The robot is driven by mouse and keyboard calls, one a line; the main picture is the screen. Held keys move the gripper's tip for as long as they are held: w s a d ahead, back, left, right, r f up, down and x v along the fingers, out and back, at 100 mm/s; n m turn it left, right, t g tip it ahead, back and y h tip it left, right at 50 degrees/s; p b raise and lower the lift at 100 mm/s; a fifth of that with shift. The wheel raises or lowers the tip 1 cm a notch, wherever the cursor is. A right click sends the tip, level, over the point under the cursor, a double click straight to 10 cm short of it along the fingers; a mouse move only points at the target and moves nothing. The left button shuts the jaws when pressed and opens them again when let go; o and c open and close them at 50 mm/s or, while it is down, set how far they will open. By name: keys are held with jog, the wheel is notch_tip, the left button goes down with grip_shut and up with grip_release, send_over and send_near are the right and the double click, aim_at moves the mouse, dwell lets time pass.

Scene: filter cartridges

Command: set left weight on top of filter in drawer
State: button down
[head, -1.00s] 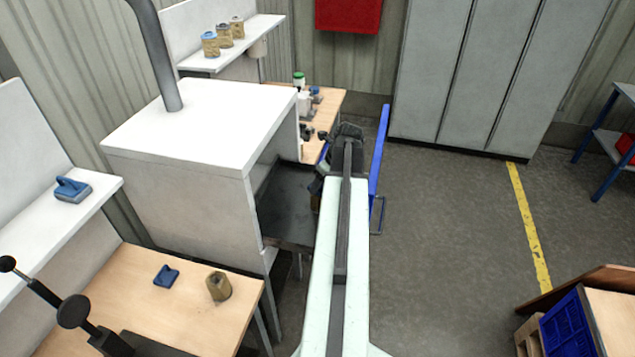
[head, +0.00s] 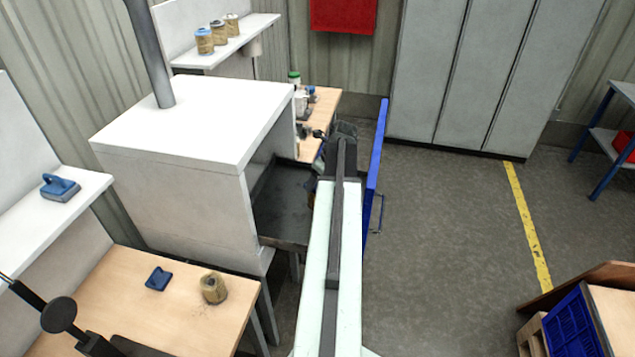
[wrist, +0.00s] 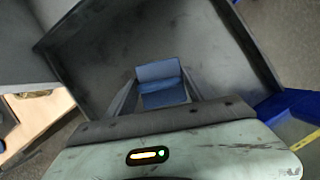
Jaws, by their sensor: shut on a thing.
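My gripper (wrist: 158,92) is shut on a blue weight (wrist: 163,84), a block held between the two fingers in the wrist view. The dark grey drawer (wrist: 95,65) spreads around and beyond it in that view. In the head view the drawer's dark inside (head: 283,205) shows left of my arm, and its blue front (head: 376,160) stands on the right. My arm covers much of the drawer and hides the gripper in the head view. I cannot make out a filter inside the drawer, nor how high the weight is above the floor of it.
A white cabinet (head: 190,125) stands just left of the drawer. A wooden bench (head: 130,310) at front left bears a blue block (head: 158,279) and a tan cartridge (head: 214,289). Another blue weight (head: 60,188) lies on a white shelf. Open floor (head: 440,240) is to the right.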

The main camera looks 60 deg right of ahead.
jog(key=shift+c, duration=1.9)
grip_release()
jog(key=shift+f, duration=0.1)
jog(key=p+v, duration=1.1)
jog(key=v, duration=0.1)
